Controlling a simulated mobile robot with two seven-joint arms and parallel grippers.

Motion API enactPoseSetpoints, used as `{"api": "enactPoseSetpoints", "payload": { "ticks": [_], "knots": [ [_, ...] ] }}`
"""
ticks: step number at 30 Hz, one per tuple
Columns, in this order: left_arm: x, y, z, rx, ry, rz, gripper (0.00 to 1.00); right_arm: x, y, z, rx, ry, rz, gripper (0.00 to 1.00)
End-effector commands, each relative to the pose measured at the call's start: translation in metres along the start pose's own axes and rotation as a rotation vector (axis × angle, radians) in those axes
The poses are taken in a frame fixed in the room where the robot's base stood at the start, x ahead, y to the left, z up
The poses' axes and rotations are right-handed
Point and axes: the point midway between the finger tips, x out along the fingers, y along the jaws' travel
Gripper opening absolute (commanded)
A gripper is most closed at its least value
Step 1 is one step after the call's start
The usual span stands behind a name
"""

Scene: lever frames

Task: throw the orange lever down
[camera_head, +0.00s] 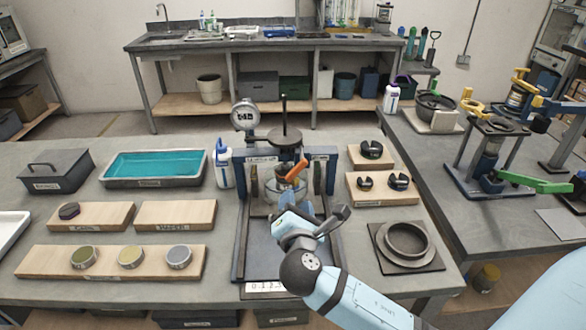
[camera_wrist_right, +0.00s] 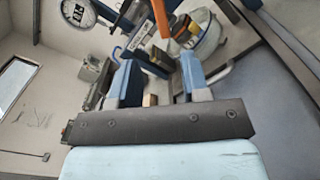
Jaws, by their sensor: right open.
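The orange lever (camera_head: 296,170) is on the blue press frame (camera_head: 328,165) in the middle of the table and sits tilted, its right end higher, in the head view. In the right wrist view the orange lever (camera_wrist_right: 160,18) shows at the top, beyond the fingers. My right gripper (camera_head: 293,203) reaches in from the lower right, in front of the press and just below the lever. In the wrist view my right gripper (camera_wrist_right: 161,78) has its two blue fingers apart with nothing held between them. My left gripper is not in view.
A round gauge (camera_head: 243,114) stands at the press's upper left, and a white-and-blue bottle (camera_head: 223,165) is at its left. Wooden blocks with weights (camera_head: 383,188) and a ring on a plate (camera_head: 406,242) are at the right. A green lever (camera_head: 538,181) is on the right table.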

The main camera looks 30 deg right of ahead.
Motion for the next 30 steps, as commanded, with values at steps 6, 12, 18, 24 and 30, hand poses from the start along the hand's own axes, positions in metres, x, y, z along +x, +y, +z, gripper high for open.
{"api": "enactPoseSetpoints", "payload": {
  "ticks": [6, 12, 18, 24, 30],
  "knots": [
    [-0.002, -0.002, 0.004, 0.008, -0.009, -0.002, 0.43, 0.048, 0.001, 0.002, -0.002, -0.005, 0.001, 0.43],
    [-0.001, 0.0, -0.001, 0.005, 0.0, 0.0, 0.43, 0.087, 0.0, 0.001, 0.0, -0.002, 0.0, 0.43],
    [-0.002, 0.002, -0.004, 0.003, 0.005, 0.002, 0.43, 0.11, 0.0, 0.001, 0.0, -0.001, -0.001, 0.43],
    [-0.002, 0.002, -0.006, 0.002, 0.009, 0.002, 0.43, 0.117, 0.0, 0.001, 0.0, -0.001, 0.0, 0.43],
    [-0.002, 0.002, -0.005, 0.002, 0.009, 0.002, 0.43, 0.117, 0.0, 0.0, 0.0, 0.0, -0.001, 0.4]
  ]
}}
